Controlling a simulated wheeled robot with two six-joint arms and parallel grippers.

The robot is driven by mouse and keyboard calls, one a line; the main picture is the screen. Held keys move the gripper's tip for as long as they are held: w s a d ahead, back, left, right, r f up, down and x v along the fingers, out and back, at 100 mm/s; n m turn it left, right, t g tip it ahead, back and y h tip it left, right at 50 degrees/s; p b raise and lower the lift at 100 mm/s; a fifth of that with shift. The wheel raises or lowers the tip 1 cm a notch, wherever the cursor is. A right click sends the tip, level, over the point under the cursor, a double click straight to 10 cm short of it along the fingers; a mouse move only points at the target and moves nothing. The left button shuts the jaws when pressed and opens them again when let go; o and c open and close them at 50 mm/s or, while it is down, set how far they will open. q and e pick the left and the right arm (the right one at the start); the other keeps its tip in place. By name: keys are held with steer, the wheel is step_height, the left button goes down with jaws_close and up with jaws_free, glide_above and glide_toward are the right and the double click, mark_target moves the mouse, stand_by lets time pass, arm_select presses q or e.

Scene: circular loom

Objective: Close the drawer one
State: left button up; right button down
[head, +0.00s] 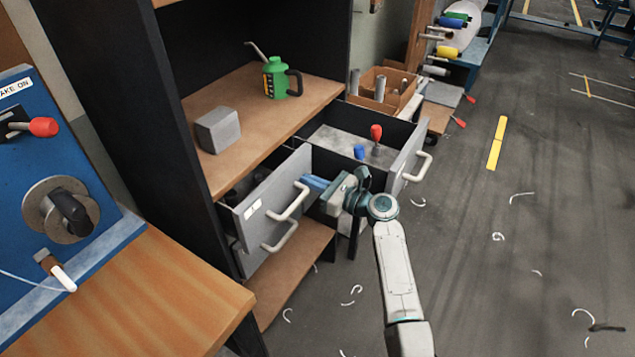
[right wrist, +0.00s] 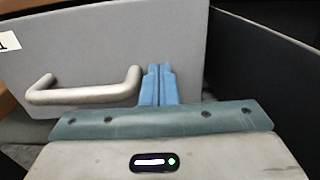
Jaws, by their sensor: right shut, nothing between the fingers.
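The grey upper left drawer (head: 270,200) of the cabinet stands partly pulled out, with a white label and a pale handle (head: 288,202). In the right wrist view its front (right wrist: 100,45) fills the upper left, with the handle (right wrist: 90,92) and a label cut off by the edge, its mark perhaps a 1. My right gripper (head: 315,183) is shut and empty. Its blue fingertips (right wrist: 157,72) point at the drawer front, just right of the handle; whether they touch it I cannot tell. My left gripper is out of view.
Below is another grey drawer with a handle (head: 280,237). To the right, a drawer (head: 408,158) stands far open, holding a red-handled tool (head: 376,134) and a blue item (head: 359,152). A grey block (head: 217,130) and green can (head: 277,78) stand on the shelf (head: 245,98).

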mark_target(297, 174)
steer(key=x, duration=0.4)
steer(key=shift+w+a+b, duration=0.1)
steer(key=shift+a+b, duration=0.05)
steer(key=shift+b, duration=0.2)
steer(key=shift+a, duration=0.1)
steer(key=shift+r, duration=0.15)
